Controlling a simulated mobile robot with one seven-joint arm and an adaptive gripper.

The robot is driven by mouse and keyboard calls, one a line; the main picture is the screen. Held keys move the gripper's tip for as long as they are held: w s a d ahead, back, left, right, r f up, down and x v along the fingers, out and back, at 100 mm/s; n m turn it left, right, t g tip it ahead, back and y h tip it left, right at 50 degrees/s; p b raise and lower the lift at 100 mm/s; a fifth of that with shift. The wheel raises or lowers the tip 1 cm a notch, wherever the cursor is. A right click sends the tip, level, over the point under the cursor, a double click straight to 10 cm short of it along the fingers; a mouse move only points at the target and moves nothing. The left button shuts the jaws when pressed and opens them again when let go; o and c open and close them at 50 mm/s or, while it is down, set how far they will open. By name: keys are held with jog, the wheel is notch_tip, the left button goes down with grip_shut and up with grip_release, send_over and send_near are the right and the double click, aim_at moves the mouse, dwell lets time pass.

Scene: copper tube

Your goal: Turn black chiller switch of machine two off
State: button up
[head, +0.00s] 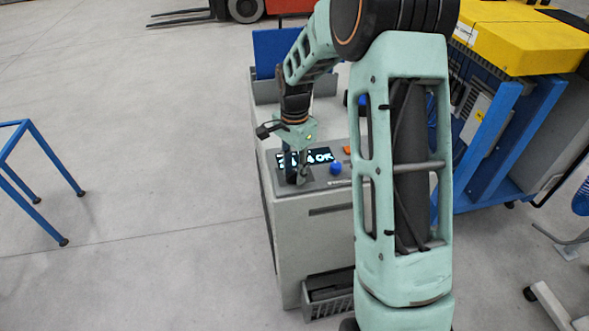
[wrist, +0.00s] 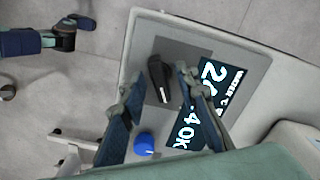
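The black chiller switch (wrist: 159,80) is an elongated black knob with a white mark at one end. It sits on the grey control panel (head: 345,178) of a grey machine (head: 315,235). My gripper (wrist: 158,78) is open above the panel, with one finger on each side of the switch. The wrist view shows gaps between the switch and both fingers; height above the panel is hard to judge. In the head view my gripper (head: 295,178) hides the switch. A lit display (wrist: 207,100) is beside the switch. No machine number is readable.
A blue knob (wrist: 144,143) is close to the left finger in the wrist view. An orange button (head: 347,150) lies farther along the panel. A yellow-topped blue machine (head: 525,45) stands right. Open floor (head: 170,180) lies left, with a blue frame (head: 45,160) beyond.

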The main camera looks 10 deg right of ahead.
grip_shut()
jog(key=shift+n, duration=0.3)
jog(key=n+b, duration=0.1)
jog(key=n, duration=0.4)
jog(key=shift+n, duration=0.3)
jog(key=n, duration=0.5)
jog(key=shift+n, duration=0.3)
dwell(0.4)
grip_release()
